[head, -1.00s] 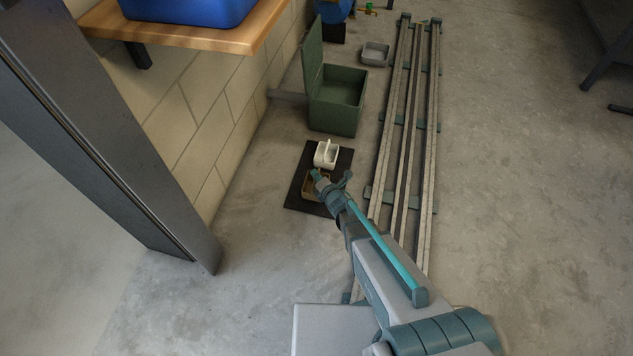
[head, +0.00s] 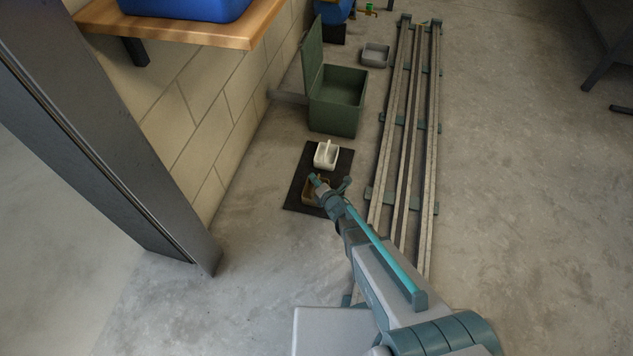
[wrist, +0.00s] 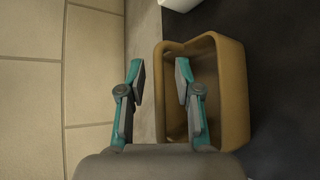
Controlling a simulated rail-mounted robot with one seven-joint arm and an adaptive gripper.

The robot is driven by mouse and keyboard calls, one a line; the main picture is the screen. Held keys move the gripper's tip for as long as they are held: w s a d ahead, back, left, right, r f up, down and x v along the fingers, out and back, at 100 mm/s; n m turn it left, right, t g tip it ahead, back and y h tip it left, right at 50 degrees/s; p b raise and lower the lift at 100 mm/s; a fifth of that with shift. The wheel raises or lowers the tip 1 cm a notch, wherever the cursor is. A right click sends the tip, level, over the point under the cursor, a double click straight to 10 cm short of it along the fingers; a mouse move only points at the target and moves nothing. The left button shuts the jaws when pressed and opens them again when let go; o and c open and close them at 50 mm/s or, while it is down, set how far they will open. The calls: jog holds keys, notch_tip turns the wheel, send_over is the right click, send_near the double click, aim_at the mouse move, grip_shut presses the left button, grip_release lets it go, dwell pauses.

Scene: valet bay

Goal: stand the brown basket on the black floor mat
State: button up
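The brown basket (head: 309,196) stands on the black floor mat (head: 296,203) at its near end, partly hidden behind my gripper in the head view. In the wrist view the basket (wrist: 237,90) looks upright and empty, with dark mat (wrist: 282,110) to its right. My gripper (wrist: 158,78) is open, its fingers apart. The basket's left wall lies between them in the picture, with a gap to each finger. The right finger appears over the basket's inside and the left finger outside it. I cannot tell how far the fingertips reach down.
A white caddy (head: 326,158) stands on the mat's far part, close to the basket. A green open-lidded box (head: 335,117) is beyond the mat. The block wall (head: 205,140) is to the left, and floor rails (head: 404,130) run along the right.

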jog(key=shift+r+p, duration=0.2)
jog(key=shift+p, duration=0.1)
jog(key=p+v, duration=0.2)
jog(key=v, duration=1)
jog(key=s+d+f+m+g+h, duration=0.2)
jog(key=s+d+m+g+h, duration=0.25)
jog(key=d+m, duration=0.3)
jog(key=s+d+f+m+g+h, duration=0.1)
jog(key=s+d+m+g+h, duration=0.3)
jog(key=d+m, duration=0.35)
jog(key=s+r+m+g+y, duration=0.1)
jog(key=s+r+m+g, duration=0.5)
jog(key=s, duration=0.4)
jog(key=s+r+m+g+y, duration=0.1)
jog(key=s+r+m+g, duration=0.6)
jog(key=s+r, duration=0.3)
jog(key=shift+s+d+r+g, duration=0.15)
jog(key=shift+s+r+g, duration=0.15)
jog(key=shift+s+g, duration=0.35)
jog(key=shift+y, duration=0.25)
